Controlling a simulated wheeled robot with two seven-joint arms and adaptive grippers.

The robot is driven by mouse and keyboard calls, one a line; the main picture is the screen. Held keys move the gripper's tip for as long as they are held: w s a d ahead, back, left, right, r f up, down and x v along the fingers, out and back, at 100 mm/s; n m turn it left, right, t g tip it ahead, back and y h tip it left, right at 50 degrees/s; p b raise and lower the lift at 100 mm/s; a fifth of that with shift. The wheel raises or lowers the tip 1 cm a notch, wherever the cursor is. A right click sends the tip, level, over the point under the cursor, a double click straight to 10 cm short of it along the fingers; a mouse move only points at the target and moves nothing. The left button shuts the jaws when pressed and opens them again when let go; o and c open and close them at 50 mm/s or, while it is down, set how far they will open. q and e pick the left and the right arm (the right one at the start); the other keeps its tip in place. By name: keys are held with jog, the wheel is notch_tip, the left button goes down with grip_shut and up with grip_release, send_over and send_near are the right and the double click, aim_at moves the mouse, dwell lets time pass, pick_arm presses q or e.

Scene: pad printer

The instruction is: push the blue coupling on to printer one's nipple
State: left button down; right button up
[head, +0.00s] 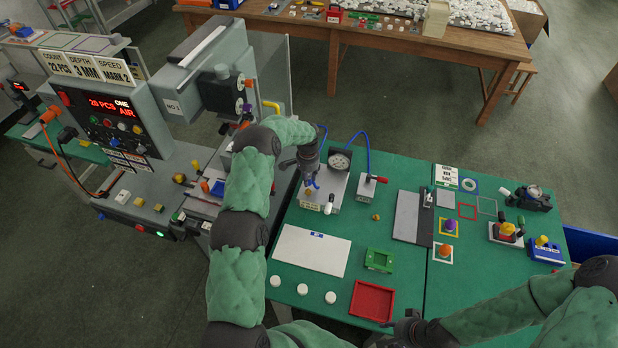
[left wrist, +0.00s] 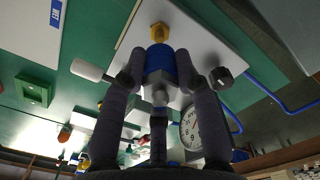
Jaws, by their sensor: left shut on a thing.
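Printer one (head: 125,120), a grey machine with a lit red display reading ONE, stands at the left. I cannot pick out its nipple for sure. My left gripper (head: 310,183) is over the grey gauge box (head: 340,188) on the green table. The left wrist view shows its fingers (left wrist: 163,80) shut on the blue coupling (left wrist: 160,58). A brass hex fitting (left wrist: 158,32) lies just beyond the coupling; I cannot tell whether they are joined. My right gripper (head: 405,322) is low at the front edge, partly hidden, its jaws unclear.
A pressure gauge (head: 340,160) and blue hose (head: 360,140) are at the box. A white sheet (head: 311,250), green frame (head: 379,260), red tray (head: 372,302) and white discs (head: 302,289) lie in front. An orange hose (head: 62,160) hangs at the printer's left.

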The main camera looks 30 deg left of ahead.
aim_at(308, 189)
pick_arm(q)
jog(key=shift+d+b, duration=0.1)
jog(key=shift+b, duration=0.3)
jog(key=shift+f+b, duration=1.55)
jog(key=shift+f, duration=0.05)
jog(key=shift+b, duration=0.5)
jog(key=shift+f, duration=0.2)
jog(key=shift+f+b, duration=0.3)
jog(key=shift+b, duration=0.2)
jog(key=shift+s+f+b, duration=0.1)
jog(key=shift+f+b, duration=0.75)
jog(key=shift+f, duration=0.05)
dwell(0.4)
